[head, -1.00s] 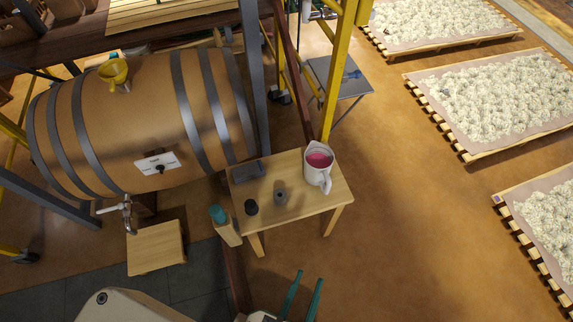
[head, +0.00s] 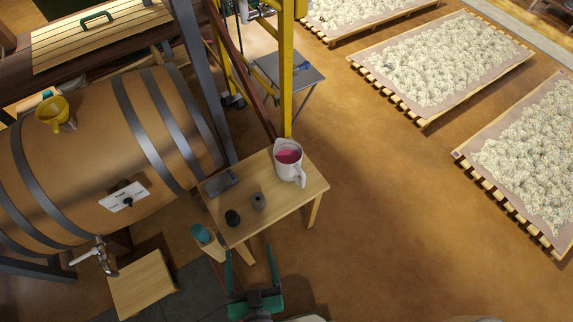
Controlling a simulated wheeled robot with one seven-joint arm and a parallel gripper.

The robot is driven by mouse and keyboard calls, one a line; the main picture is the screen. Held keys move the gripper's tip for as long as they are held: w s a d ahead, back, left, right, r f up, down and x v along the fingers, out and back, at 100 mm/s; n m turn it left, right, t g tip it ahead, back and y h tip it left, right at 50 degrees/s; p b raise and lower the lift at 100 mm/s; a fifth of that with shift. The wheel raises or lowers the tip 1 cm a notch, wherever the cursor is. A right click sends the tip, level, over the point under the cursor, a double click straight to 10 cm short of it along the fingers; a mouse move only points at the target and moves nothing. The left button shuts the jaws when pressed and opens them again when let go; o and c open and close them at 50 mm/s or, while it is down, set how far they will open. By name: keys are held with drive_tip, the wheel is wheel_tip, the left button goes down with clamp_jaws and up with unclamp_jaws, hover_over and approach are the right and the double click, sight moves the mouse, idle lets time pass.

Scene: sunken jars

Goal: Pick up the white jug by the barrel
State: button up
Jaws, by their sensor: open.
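The white jug (head: 289,164) stands upright at the back right part of a small wooden table (head: 290,200), to the right of the barrel (head: 110,140). It holds a pink-red liquid, and its handle faces the front right. My gripper (head: 248,252) is at the bottom middle, with its two green fingers apart and pointing toward the table's front edge. Nothing is between the fingers. It is apart from the jug, which is farther up the picture.
On the table are a dark flat block (head: 221,182), a grey cylinder (head: 258,201) and a black round piece (head: 232,218). A teal-topped object (head: 201,234) is at the table's left front. A yellow post (head: 286,70) rises behind. Floor to the right is open.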

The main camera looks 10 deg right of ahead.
drive_tip(key=w+a+r+n+g+y, duration=0.1)
drive_tip(key=w+a+n+g+y, duration=0.3)
drive_tip(key=w, duration=0.7)
drive_tip(key=w+a+n+t+y, duration=0.1)
drive_tip(key=w+a+n, duration=0.4)
drive_tip(key=w, duration=0.6)
drive_tip(key=w+a+r+n+g+y, duration=0.1)
drive_tip(key=w+a+n+g+y, duration=0.3)
drive_tip(key=w, duration=0.8)
drive_tip(key=s+d+f+n+g+h, duration=0.1)
drive_tip(key=d+f+n+g+h, duration=0.1)
drive_tip(key=d, duration=0.9)
drive_tip(key=s+d+f+n+g+h, duration=0.2)
drive_tip(key=d+f+n+g+h, duration=0.1)
drive_tip(key=d, duration=0.9)
drive_tip(key=s+d+f+n+g+h, duration=0.2)
drive_tip(key=d+n+h, duration=0.2)
drive_tip(key=d, duration=0.7)
drive_tip(key=shift+s+d+f+n+g, duration=0.15)
drive_tip(key=shift+f+n+g, duration=0.15)
drive_tip(key=shift+n, duration=0.2)
hover_over(299, 181)
wheel_tip(299, 181, down, 4)
drive_tip(key=shift+f, duration=3.1)
